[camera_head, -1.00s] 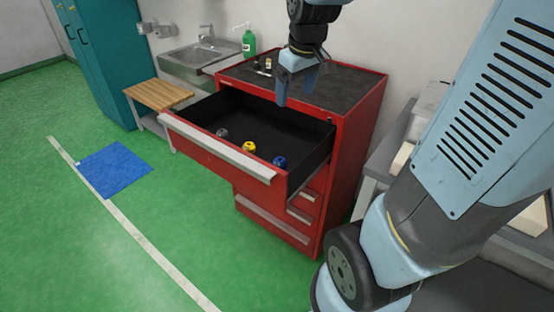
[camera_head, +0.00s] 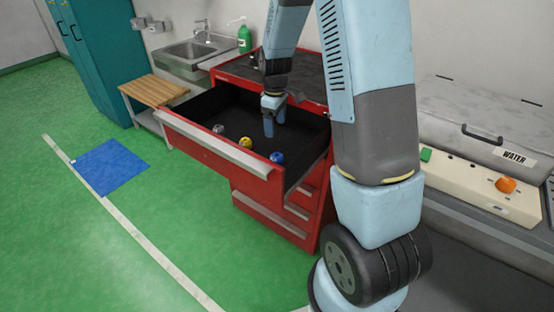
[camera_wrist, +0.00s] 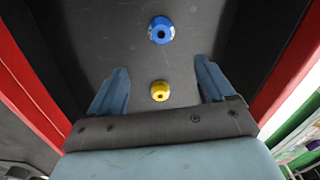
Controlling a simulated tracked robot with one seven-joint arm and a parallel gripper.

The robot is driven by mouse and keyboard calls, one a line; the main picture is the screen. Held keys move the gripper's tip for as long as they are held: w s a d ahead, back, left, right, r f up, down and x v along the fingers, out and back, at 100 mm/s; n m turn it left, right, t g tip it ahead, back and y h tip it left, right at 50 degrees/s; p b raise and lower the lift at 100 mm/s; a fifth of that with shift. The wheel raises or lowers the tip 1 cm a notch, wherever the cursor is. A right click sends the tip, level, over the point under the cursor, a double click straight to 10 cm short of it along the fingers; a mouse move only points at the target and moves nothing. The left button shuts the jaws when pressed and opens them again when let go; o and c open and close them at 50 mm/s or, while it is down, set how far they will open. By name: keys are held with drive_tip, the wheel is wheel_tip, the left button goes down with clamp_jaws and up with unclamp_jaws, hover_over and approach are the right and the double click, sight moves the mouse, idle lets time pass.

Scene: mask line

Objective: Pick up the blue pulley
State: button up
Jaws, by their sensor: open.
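The blue pulley (camera_head: 277,158) lies in the open drawer near its front right, and it shows at the top of the wrist view (camera_wrist: 161,30). The yellow pulley (camera_head: 245,142) lies to its left, and in the wrist view (camera_wrist: 160,91) it appears between my fingers. A grey pulley (camera_head: 219,129) lies further left in the drawer. My gripper (camera_head: 270,118) points down at the drawer, behind the pulleys in the head view. Its two fingers (camera_wrist: 160,88) are apart with nothing held. The blue pulley is beyond the fingertips in the wrist view.
The drawer's red front (camera_head: 215,150) with a grey handle and its side walls surround the pulleys. The red cabinet top (camera_head: 240,68) stands behind. A white WATER case (camera_head: 480,120) is at the right. The drawer floor around the pulleys is clear.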

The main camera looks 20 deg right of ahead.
hover_over(276, 154)
wheel_tip(276, 154, down, 8)
drive_tip(key=shift+a+r, duration=0.15)
drive_tip(key=shift+s+f, duration=0.15)
drive_tip(key=shift+f, duration=1.3)
drive_tip(key=shift+s+f, duration=0.1)
drive_tip(key=shift+f, duration=1.3)
drive_tip(key=c, duration=1.1)
drive_tip(key=shift+c, duration=0.2)
